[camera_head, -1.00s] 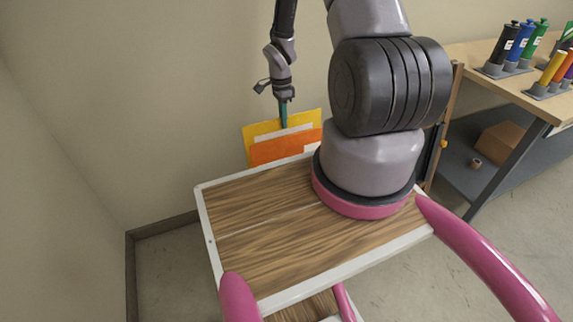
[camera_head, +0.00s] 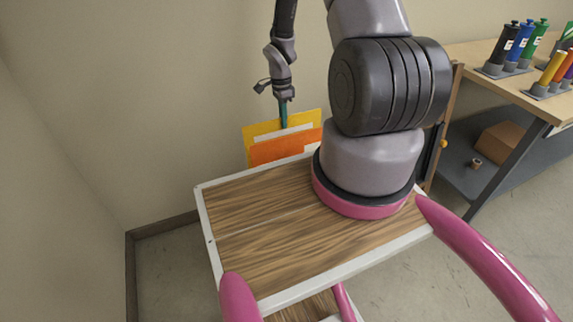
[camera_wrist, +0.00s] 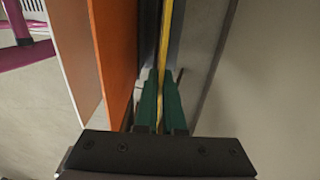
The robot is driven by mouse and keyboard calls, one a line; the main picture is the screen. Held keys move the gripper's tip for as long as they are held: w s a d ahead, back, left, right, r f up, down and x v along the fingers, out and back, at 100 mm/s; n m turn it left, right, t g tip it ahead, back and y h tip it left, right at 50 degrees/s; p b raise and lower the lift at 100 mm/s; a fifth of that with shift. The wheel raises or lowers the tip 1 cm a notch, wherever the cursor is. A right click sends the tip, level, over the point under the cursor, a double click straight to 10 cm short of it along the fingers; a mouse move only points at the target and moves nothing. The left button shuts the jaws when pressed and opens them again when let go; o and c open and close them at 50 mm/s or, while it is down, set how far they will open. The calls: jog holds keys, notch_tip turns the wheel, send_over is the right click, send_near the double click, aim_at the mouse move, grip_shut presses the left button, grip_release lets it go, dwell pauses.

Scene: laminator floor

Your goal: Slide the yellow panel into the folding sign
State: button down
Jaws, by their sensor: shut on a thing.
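The yellow panel (camera_head: 262,128) stands upright beyond my deck in the head view, behind a white part and an orange face of the folding sign (camera_head: 285,148). My gripper (camera_head: 284,118) points down at the panel's top edge and is shut on it. In the wrist view the yellow panel (camera_wrist: 165,40) shows edge-on as a thin strip between my green fingertips (camera_wrist: 161,78). The sign's orange face (camera_wrist: 115,50) is left of it, and a grey sheet-like surface (camera_wrist: 195,50) is right of it. The panel's lower part is hidden in the head view.
A wooden workbench (camera_head: 460,55) with several coloured bottles stands at the right. A brown box (camera_head: 500,142) and a small roll (camera_head: 476,163) lie on its lower shelf. A beige wall (camera_head: 150,90) is close behind the sign. Bare floor (camera_head: 165,265) shows at the lower left.

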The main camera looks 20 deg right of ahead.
dwell(0.4)
notch_tip(320, 180, up, 15)
jog(key=w, duration=0.1)
jog(key=shift+w, duration=0.35)
dwell(0.8)
